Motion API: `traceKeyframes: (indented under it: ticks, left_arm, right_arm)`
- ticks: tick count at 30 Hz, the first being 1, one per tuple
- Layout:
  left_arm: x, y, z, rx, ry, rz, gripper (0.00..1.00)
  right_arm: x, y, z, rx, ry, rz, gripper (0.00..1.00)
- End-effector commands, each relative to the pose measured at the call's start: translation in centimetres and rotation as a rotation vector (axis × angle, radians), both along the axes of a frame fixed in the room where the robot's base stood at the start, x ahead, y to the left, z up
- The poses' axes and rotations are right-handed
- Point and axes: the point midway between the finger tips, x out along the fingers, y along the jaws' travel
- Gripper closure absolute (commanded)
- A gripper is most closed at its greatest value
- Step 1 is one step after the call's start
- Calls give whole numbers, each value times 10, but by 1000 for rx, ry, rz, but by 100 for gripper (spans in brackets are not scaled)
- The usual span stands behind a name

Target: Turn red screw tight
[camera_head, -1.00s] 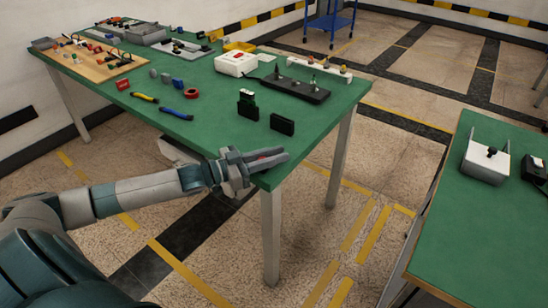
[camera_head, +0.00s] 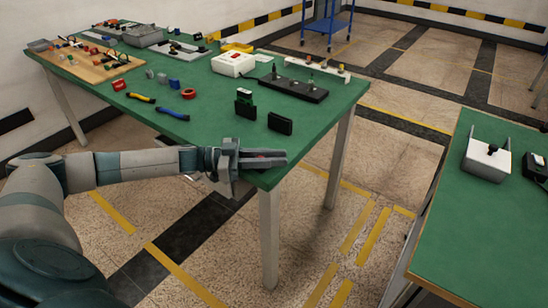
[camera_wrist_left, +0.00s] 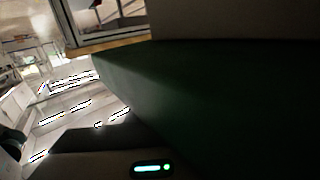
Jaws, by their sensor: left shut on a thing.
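My left gripper (camera_head: 264,158) is at the near right corner of the green table (camera_head: 205,135), low over its top. It is shut on a small red thing, of which only a sliver shows between the dark fingers. I cannot tell whether this is the red screw; several small red parts also stand on the wooden board (camera_head: 108,71) at the far left. In the left wrist view a dark green surface (camera_wrist_left: 200,105) fills much of the picture. The fingertips and the held thing cannot be made out there. My right gripper is not in view.
A black block (camera_head: 280,124) and a black-green part (camera_head: 245,105) stand just beyond my gripper. A second green table (camera_head: 470,225) is at the right, across a floor gap.

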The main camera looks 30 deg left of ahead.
Motion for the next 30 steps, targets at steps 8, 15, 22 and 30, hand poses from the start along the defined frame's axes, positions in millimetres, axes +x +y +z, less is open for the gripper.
traceKeyframes:
  ticks: [8,15,22,30]
  left_arm:
    - [1,0,2,-1,-3,-1,100]
    - [1,0,1,-2,-2,-1,63]
    - [0,0,0,-2,-1,-1,63]
    - [-8,12,-1,-1,2,0,63]
  right_arm:
    - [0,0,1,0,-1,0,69]
    - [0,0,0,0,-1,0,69]
    - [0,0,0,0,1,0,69]
    - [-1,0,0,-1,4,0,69]
